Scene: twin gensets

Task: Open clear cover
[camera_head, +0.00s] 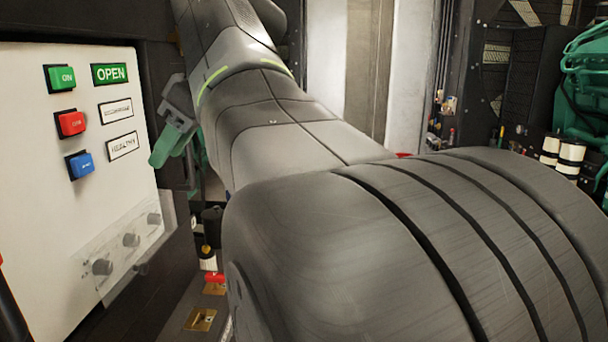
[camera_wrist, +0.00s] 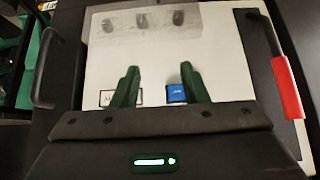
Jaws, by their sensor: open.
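The clear cover (camera_head: 118,258) is a see-through flap low on the white control panel (camera_head: 35,160), over several grey knobs. Whether it is shut or ajar is hard to tell. In the wrist view the panel appears upside down, with the cover (camera_wrist: 158,33) at the top edge. My gripper (camera_head: 160,158) has green fingers and is at the panel's right side in the head view, above the cover. In the wrist view my gripper (camera_wrist: 159,72) is open and empty, its fingers spread and pointing toward the cover, apart from it.
Green, red (camera_head: 71,123) and blue (camera_head: 80,164) buttons sit on the panel beside labels, one reading OPEN (camera_head: 110,73). The blue button (camera_wrist: 176,93) lies between my fingers in the wrist view. A red-gripped handle (camera_wrist: 287,88) stands at the right there. Green machinery (camera_head: 582,90) is far right.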

